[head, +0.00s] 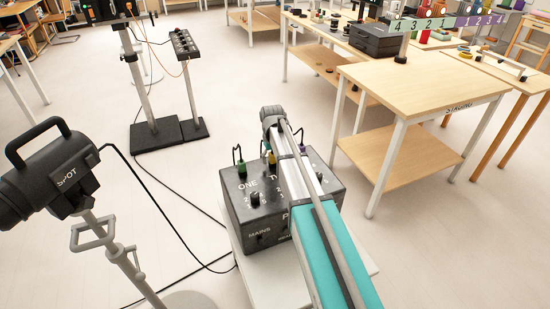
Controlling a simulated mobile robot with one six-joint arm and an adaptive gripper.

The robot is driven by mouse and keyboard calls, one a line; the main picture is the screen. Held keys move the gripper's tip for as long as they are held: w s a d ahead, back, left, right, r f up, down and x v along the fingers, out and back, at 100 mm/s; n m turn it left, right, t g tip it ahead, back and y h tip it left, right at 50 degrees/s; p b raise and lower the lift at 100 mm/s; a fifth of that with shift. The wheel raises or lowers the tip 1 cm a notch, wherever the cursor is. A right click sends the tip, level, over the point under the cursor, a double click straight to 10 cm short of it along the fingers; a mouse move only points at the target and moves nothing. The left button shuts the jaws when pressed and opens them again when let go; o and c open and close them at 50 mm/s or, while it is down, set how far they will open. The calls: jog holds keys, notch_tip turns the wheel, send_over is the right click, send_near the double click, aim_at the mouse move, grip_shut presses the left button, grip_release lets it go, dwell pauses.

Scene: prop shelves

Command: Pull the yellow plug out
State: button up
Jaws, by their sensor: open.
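The yellow plug (271,160) stands upright in the top of a black control box (236,210), near its back edge. A green plug (242,171) stands to its left and a purple plug (304,150) to its right, both with black leads. My arm crosses the box just right of the yellow plug and hides part of the box's top and lettering. The dark end of the arm shows above and behind the yellow plug. I can make out no gripper fingers, so their place relative to the plug is hidden.
The box sits on a pale stand (358,262). A black spot lamp (55,180) on a pole stands at left, its cable running along the floor. A wooden staging table (430,85) is at right. Open floor lies behind the box.

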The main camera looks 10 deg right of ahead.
grip_shut()
dwell(0.5)
jog(key=shift+r+p, duration=0.7)
dwell(1.8)
jog(key=shift+r+p, duration=0.3)
jog(key=shift+r, duration=0.15)
dwell(0.5)
jog(key=shift+r+p, duration=1.15)
jog(key=shift+p, duration=0.15)
jog(key=shift+r, duration=0.15)
jog(key=shift+r+p, duration=1.85)
jog(key=shift+p, duration=0.15)
